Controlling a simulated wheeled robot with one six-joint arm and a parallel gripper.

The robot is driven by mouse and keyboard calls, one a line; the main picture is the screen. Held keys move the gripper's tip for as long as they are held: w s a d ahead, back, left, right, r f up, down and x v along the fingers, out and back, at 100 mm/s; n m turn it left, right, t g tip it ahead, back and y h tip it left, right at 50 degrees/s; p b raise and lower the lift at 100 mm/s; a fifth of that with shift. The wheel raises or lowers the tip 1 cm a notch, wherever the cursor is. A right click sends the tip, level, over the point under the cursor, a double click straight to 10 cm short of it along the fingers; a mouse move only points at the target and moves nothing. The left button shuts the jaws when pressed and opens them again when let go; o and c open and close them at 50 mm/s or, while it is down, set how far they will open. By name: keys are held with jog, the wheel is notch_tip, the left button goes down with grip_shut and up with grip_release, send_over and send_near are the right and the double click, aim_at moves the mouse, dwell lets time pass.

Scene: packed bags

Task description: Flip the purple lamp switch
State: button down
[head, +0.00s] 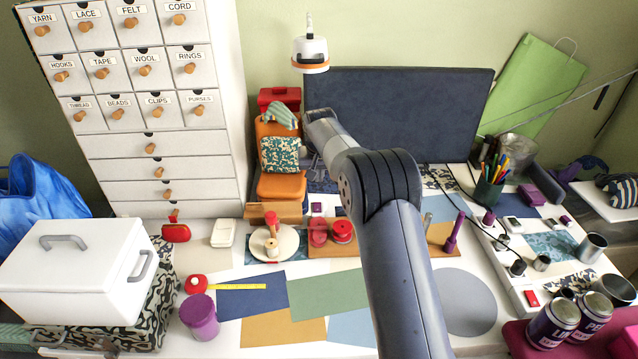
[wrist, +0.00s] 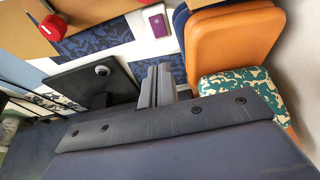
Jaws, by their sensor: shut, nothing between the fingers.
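A small purple switch-like block (wrist: 158,25) on a white plate shows at the top of the wrist view. It also shows in the head view (head: 341,211), left of my arm on the white table. I cannot tell for certain that it is the lamp switch, as other small purple pieces, such as one at the right (head: 566,221), are in view. My gripper (wrist: 158,68) is shut and empty in the wrist view. Its fingertips are apart from the purple block, below it in the picture. In the head view, my arm hides most of the gripper.
An orange chair-like stand (head: 281,186) with a patterned cushion is close beside my gripper. A dark upright panel (head: 420,110) stands behind my arm. Red spools (head: 342,232) sit on a wooden board in front. Several cups and cables crowd the right side.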

jog(key=p, duration=0.1)
send_near(318, 203)
jog(key=x, duration=0.5)
jog(key=shift+d, duration=0.15)
jog(key=shift+x, duration=0.8)
jog(key=shift+s, duration=0.1)
